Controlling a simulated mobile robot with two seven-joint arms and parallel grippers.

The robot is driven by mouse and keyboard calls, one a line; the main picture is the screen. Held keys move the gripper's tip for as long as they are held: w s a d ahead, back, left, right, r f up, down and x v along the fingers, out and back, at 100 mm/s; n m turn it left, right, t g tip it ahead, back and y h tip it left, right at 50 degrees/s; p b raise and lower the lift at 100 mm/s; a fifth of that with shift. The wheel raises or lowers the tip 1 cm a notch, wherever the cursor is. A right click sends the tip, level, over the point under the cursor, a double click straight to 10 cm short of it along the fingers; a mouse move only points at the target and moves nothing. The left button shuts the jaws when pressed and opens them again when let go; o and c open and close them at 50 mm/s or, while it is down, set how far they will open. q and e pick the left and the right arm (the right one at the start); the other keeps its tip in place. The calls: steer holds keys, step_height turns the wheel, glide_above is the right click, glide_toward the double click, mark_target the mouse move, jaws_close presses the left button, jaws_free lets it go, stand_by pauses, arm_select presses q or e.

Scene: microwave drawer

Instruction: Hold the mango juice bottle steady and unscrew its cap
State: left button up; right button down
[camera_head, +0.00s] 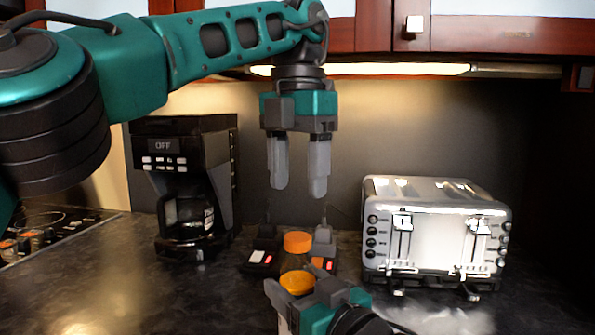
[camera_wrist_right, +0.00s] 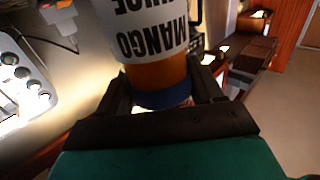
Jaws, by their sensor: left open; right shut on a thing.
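The mango juice bottle (camera_head: 297,283) is upright at the bottom centre of the head view. It has an orange cap (camera_head: 298,242), clear glass below it, and orange juice lower down. My right gripper (camera_head: 296,279) is shut on the bottle's upper body, with a finger on each side. In the right wrist view the bottle's white label (camera_wrist_right: 140,30) reads MANGO JUICE upside down; the cap is hidden there. My left gripper (camera_head: 298,190) is open and empty, pointing down above the cap, with a visible gap between fingertips and cap.
A silver toaster (camera_head: 435,235) stands to the right and a black coffee maker (camera_head: 185,185) to the left. Small dark devices with red-lit parts (camera_head: 262,257) sit behind the bottle. Wooden cabinets (camera_head: 365,28) hang above. A stovetop (camera_head: 45,230) is at far left.

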mark_target(298, 236)
arm_select(q)
steer(key=m, duration=0.7)
steer(key=shift+m, duration=0.3)
steer(key=m, duration=0.3)
steer(key=shift+m, duration=0.4)
steer(key=m, duration=0.3)
steer(key=shift+m, duration=0.3)
steer(key=m, duration=0.3)
steer(key=shift+m, duration=0.3)
steer(key=m, duration=0.3)
steer(key=shift+m, duration=0.4)
steer(key=m, duration=0.7)
steer(key=shift+m, duration=0.3)
steer(key=shift+f, duration=4)
steer(key=shift+c, duration=0.2)
